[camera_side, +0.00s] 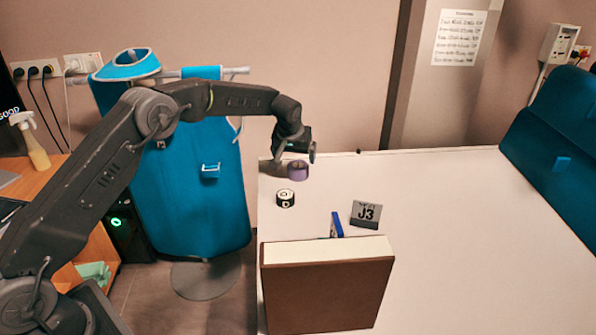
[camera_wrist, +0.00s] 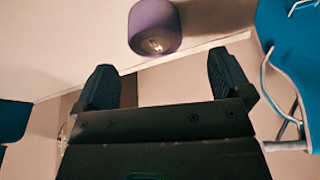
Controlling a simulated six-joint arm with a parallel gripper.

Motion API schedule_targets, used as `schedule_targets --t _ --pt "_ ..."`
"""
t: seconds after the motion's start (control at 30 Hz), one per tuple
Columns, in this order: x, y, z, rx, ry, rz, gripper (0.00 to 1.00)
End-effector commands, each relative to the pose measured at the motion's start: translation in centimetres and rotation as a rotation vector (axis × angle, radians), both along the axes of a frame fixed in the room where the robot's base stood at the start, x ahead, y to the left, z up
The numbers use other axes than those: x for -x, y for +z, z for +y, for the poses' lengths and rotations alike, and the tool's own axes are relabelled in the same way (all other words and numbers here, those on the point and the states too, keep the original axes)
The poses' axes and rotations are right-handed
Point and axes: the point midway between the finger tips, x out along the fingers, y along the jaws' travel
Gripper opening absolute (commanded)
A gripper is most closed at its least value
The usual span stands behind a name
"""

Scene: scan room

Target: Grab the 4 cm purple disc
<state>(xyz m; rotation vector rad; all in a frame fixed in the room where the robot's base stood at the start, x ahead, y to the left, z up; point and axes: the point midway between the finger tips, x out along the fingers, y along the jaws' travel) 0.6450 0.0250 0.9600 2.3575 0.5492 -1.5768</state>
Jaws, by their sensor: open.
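The purple disc (camera_side: 298,170) sits on the white table near its far left corner. In the wrist view the purple disc (camera_wrist: 155,27) lies beyond my fingertips, near the top edge and roughly midway between them. My gripper (camera_side: 294,156) is just above or beside the disc in the side view and hides part of its surroundings. In the wrist view my gripper (camera_wrist: 162,82) has its two dark fingers spread apart with nothing between them. I cannot tell the exact gap between fingers and disc.
A black and white cylinder (camera_side: 285,198) stands close to the disc. The table's right side (camera_side: 470,230) is clear.

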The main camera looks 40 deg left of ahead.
Motion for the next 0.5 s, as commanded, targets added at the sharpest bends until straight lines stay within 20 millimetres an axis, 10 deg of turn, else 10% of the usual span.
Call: schedule_targets --t 0.5 --pt "-1.8 -5.2 0.3 0.001 -0.002 -0.001 0.97"
